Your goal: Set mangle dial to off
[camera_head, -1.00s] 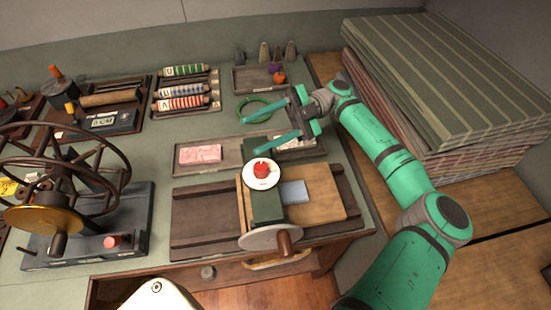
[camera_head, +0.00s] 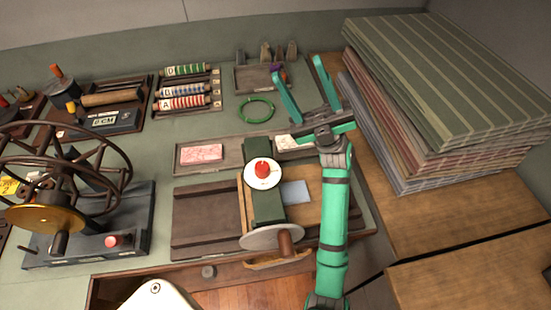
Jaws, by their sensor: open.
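The mangle (camera_head: 268,206) is a dark green press across a wooden board, with a round grey disc and brown handle at its front. Its dial is a white disc with a red knob (camera_head: 263,167) on top of the rear part. The dial's markings are too small to read. My gripper (camera_head: 299,76) is open and empty, with teal fingers spread and pointing to the back of the table. It is above and behind the dial, to its right, and apart from it. My forearm passes to the right of the mangle.
A large wheel machine (camera_head: 65,180) stands at the left. Striped rollers (camera_head: 184,95) sit in a rack behind. A green ring (camera_head: 256,109) lies on the table, and a tray (camera_head: 208,154) holds a pink block (camera_head: 201,153). Stacked striped cloth (camera_head: 440,90) rises at the right.

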